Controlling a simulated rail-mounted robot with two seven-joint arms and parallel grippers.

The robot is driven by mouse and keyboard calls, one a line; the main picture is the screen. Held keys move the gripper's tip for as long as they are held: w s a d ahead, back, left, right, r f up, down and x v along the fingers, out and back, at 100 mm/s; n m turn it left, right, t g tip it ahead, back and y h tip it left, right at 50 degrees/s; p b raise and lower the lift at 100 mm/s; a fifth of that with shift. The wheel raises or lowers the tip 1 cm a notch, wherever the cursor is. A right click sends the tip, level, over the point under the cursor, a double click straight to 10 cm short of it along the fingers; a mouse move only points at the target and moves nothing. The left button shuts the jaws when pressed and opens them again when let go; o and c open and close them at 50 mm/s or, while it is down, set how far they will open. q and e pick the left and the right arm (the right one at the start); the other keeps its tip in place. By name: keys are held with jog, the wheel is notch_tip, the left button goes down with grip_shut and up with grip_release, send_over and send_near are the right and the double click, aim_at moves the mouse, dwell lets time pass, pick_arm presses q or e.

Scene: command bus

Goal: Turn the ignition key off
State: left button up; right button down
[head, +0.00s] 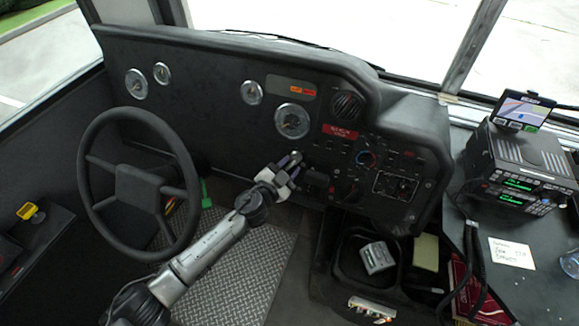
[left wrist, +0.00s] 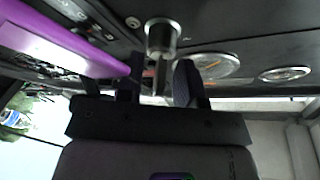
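The ignition switch (left wrist: 162,38) shows in the left wrist view as a round metal barrel on the dark dashboard. A narrow grey piece, apparently the key (left wrist: 160,76), stands out from it. In the head view my left gripper (head: 287,172) is at the dashboard's lower edge, below the large gauge, and hides the switch and key. In the left wrist view my left gripper (left wrist: 162,80) has its two dark fingers apart, one on each side of the key. Gaps show between the fingers and the key. My right gripper is not in view.
The steering wheel (head: 138,185) stands left of my arm. Knobs and a red-labelled panel (head: 341,132) lie right of my gripper. A radio stack (head: 520,160) and a bin (head: 345,260) are farther right. A purple bar (left wrist: 60,40) crosses the wrist view's upper left.

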pick_arm(q)
jog(key=shift+w+d, duration=0.15)
jog(key=shift+w, duration=0.05)
grip_shut()
dwell(0.3)
